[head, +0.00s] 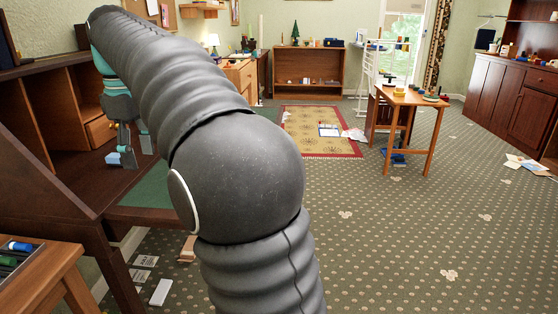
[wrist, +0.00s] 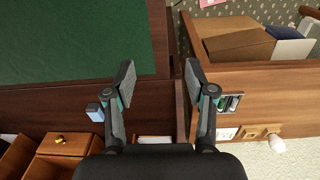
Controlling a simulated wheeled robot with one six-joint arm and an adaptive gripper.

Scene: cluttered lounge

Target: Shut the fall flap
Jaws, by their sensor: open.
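The fall flap (head: 150,192) of the dark wood desk is lowered, roughly level, with a green lining on its upper face. In the wrist view its green lining (wrist: 70,40) fills the upper left, bordered by dark wood. My gripper (head: 130,145) is inside the desk's opening in the head view, partly dark there. In the wrist view my gripper (wrist: 158,78) is open, with a brown wooden edge showing between its fingers and nothing held. My arm hides part of the flap in the head view.
A small blue object (wrist: 95,112) lies in the desk, left of my fingers. A small drawer with a brass knob (wrist: 58,140) is at lower left. A wooden unit holding a cardboard box (wrist: 235,42) stands on the right. Open carpet (head: 400,235) lies right of my arm.

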